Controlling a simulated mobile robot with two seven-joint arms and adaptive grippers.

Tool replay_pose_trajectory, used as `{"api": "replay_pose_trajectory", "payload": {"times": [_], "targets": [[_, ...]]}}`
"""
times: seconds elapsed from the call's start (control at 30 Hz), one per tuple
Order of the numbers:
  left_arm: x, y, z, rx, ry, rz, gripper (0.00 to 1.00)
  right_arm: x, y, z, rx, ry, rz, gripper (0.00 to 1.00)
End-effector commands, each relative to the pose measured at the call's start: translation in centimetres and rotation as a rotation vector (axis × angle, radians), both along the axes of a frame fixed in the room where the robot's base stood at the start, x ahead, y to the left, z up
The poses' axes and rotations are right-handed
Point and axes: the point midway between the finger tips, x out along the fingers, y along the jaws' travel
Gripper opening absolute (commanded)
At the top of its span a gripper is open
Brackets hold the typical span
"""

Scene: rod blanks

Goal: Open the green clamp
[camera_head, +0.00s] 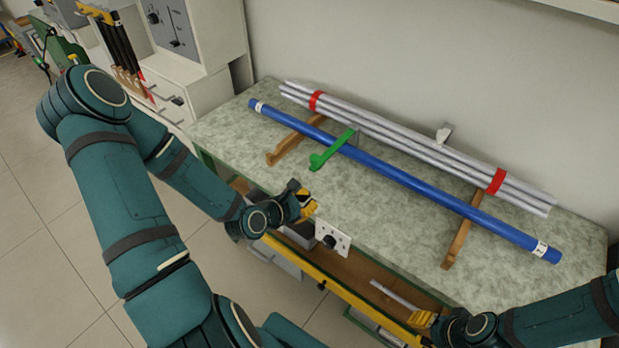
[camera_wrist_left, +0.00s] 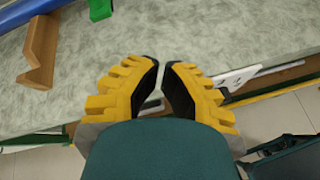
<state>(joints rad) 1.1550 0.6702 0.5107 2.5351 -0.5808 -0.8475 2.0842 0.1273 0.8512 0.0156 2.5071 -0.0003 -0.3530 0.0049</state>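Grey rods (camera_head: 420,149) with red bands lie behind the blue rod. Wooden supports (camera_head: 463,232) stick out toward the front. A white plate with a dark knob (camera_head: 333,238) is at the front edge. A thin light bar (camera_head: 396,295) lies near my right gripper. The bench top (camera_head: 385,225) is clear in front.

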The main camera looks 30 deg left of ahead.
Motion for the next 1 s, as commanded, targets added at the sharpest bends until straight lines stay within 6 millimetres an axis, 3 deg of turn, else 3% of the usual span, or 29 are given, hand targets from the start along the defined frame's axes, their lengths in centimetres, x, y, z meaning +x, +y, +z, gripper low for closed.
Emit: {"api": "replay_pose_trajectory", "payload": {"times": [0.1, 0.3, 0.77, 1.0], "targets": [[-0.4, 2.8, 1.0, -0.167, -0.047, 0.151, 0.0, -0.1, 0.0, -0.6, 0.0, 0.002, 0.002, 0.47], [-0.8, 4.9, 2.3, -0.327, -0.097, 0.264, 0.0, -0.2, 0.0, -0.9, 0.001, 0.005, 0.004, 0.47], [-0.6, 5.1, 2.4, -0.351, -0.103, 0.277, 0.0, -0.2, 0.0, -1.0, 0.001, 0.005, 0.004, 0.47], [2.4, 4.8, 1.2, -0.35, -0.103, 0.274, 0.0, 0.0, 0.0, -2.1, 0.0, 0.001, 0.003, 0.47]]}}
